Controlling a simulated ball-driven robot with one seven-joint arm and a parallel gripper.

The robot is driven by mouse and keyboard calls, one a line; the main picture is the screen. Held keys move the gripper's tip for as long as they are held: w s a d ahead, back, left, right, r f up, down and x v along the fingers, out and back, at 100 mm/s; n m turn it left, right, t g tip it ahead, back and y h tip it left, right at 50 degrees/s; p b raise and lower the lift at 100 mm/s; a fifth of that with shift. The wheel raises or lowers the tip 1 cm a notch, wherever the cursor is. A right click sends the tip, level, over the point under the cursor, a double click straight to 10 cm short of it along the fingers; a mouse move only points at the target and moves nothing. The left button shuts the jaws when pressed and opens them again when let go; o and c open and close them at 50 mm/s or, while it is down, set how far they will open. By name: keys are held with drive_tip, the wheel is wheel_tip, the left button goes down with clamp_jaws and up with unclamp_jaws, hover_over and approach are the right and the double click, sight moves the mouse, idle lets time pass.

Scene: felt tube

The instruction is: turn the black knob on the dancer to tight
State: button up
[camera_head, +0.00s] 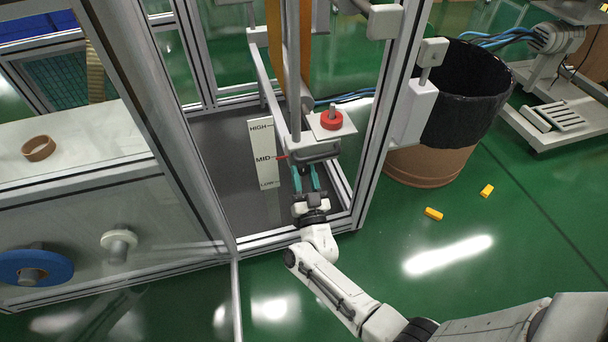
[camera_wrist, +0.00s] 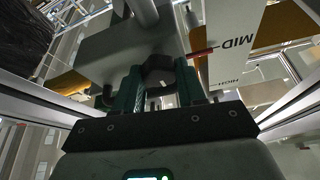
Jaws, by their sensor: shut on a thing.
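The dancer (camera_head: 322,150) is a grey block under a vertical rod inside the metal frame. It also shows in the wrist view (camera_wrist: 105,57), above my fingers. A red pointer beside it lies at MID on the white HIGH-MID-LOW scale (camera_head: 262,150). My gripper (camera_head: 305,178) reaches in through the frame's opening, just below the dancer. In the wrist view its teal fingers (camera_wrist: 158,85) are shut on the black knob (camera_wrist: 158,70), one on each side. The knob is hidden in the head view. I see no tight marking.
A red knob (camera_head: 331,120) on a white plate is above the dancer. Frame posts (camera_head: 385,125) stand close to my arm. A large bin with black lining (camera_head: 465,95) is at right. Yellow pieces (camera_head: 433,213) lie on the green floor. A glass-sided cabinet (camera_head: 75,200) is at left.

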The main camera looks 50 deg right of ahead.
drive_tip(key=o, duration=1.1)
drive_tip(key=p+v, duration=0.1)
drive_tip(key=v, duration=1)
drive_tip(key=shift+p, duration=0.3)
